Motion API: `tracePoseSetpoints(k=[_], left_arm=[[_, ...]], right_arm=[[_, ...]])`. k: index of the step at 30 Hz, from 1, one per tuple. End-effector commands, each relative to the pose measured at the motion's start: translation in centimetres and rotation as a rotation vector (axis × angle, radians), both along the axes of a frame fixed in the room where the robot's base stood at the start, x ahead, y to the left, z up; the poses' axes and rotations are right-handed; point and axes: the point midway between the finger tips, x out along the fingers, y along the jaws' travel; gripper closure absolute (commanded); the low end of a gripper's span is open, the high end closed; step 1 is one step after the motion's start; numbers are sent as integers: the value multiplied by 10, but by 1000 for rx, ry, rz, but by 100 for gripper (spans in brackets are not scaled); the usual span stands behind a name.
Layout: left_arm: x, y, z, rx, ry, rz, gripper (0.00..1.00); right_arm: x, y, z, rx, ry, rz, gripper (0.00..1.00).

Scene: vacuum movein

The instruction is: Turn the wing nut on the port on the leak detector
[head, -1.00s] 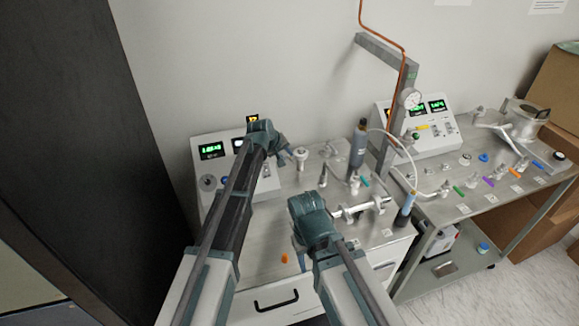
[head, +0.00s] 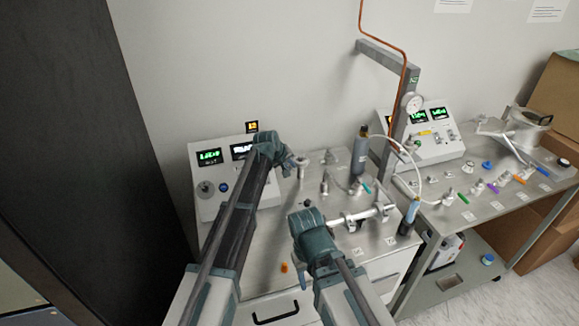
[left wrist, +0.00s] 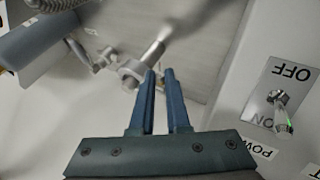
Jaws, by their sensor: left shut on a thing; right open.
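The leak detector (head: 207,176) is the white box with green displays at the left of the bench. A small metal port (head: 302,163) stands beside it, and its clamp fitting (left wrist: 131,73) shows in the left wrist view. My left gripper (left wrist: 160,71) is at this clamp, its two blue fingers nearly together. It is shut on the wing nut, which is mostly hidden by the fingertips. In the head view my left gripper (head: 287,160) reaches the port from the left. My right gripper (head: 300,270) is open, low over the front of the bench; its tips are hard to make out.
A dark bottle (head: 360,155) and a horizontal metal pipe assembly (head: 362,216) are right of the port. An orange piece (head: 284,267) lies near the right gripper. A power switch (left wrist: 279,97) is close to the left gripper. A second bench (head: 500,197) stands at the right.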

Motion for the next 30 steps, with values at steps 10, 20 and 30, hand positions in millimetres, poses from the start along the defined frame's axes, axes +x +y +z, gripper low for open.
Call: tracePoseSetpoints(k=[10,20,30], left_arm=[[-2,4,-8,-135,-43,2,100],[-2,5,-4,-237,-76,-1,100],[-2,5,-4,-236,-76,0,73]], right_arm=[[0,0,-24,0,0,0,50],[0,0,-34,0,0,0,50],[0,0,-33,0,0,0,50]])
